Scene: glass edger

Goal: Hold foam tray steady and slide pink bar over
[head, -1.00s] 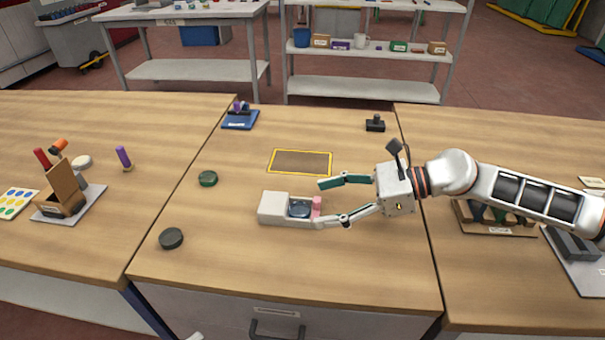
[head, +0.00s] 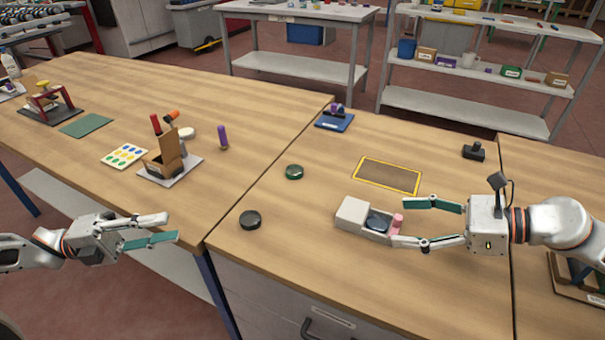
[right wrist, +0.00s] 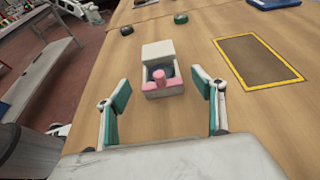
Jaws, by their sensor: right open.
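The white foam tray (head: 352,212) lies on the middle table, with a dark round piece (head: 378,221) in its recess. The pink bar (head: 396,222) stands at the tray's right end. In the right wrist view the tray (right wrist: 157,50) lies ahead, between the finger directions, and the pink bar (right wrist: 168,78) shows at its near end. My right gripper (head: 412,223) is open, its fingers to either side of the tray's right end; I cannot tell whether they touch it. My left gripper (head: 172,228) is off the table's front edge at the left, away from the tray, its fingers apart and empty.
A yellow-edged dark rectangle (head: 387,176) lies behind the tray. A green disc (head: 294,172) and a black disc (head: 250,219) lie to its left. The table in front of the tray is clear.

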